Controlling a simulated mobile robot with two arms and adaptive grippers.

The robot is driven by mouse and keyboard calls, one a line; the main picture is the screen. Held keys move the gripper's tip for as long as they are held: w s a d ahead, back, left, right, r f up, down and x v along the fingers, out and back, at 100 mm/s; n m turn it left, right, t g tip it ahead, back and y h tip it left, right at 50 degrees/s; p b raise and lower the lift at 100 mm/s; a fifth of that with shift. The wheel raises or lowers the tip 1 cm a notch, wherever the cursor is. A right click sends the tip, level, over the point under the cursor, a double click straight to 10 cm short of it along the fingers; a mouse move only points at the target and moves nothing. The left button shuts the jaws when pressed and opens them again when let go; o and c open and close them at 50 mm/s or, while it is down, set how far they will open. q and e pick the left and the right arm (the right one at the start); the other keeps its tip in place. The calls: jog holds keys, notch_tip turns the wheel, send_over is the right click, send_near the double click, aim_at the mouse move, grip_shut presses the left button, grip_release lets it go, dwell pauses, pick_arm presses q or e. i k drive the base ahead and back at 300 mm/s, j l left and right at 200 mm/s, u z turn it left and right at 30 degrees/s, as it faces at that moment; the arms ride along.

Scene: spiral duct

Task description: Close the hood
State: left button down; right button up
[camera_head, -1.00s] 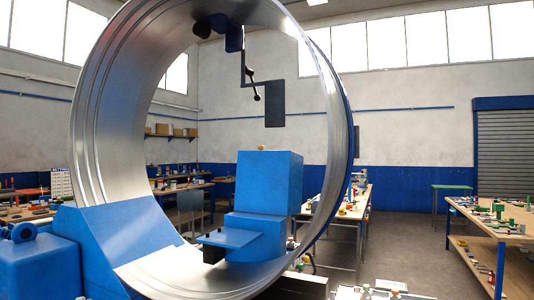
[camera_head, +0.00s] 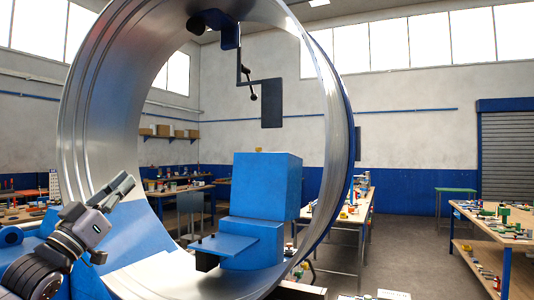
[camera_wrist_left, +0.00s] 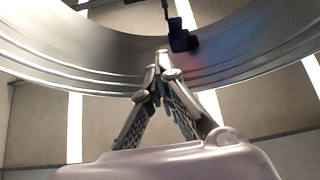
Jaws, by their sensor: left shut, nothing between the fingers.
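A large ribbed metal duct ring (camera_head: 90,120) stands upright in the head view. A blue bracket (camera_head: 228,36) sits at the top inside it, with a jointed dark rod and a flat dark panel (camera_head: 271,103) hanging from it. I cannot tell for sure which part is the hood. My left gripper (camera_head: 123,184) is shut and empty, at the lower left in front of the duct wall and apart from the dark panel. In the left wrist view its fingertips (camera_wrist_left: 160,58) meet, with the duct's curved rim (camera_wrist_left: 75,60) behind them. My right gripper is out of view.
A blue block (camera_head: 266,185) with a flat blue plate (camera_head: 222,245) stands inside the ring. Blue machine housing lies at the lower left. A workbench (camera_head: 490,225) with several small items is at the right; the floor left of it is clear.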

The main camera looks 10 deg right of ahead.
aim_at(265, 186)
jog(key=i+l, duration=1.45)
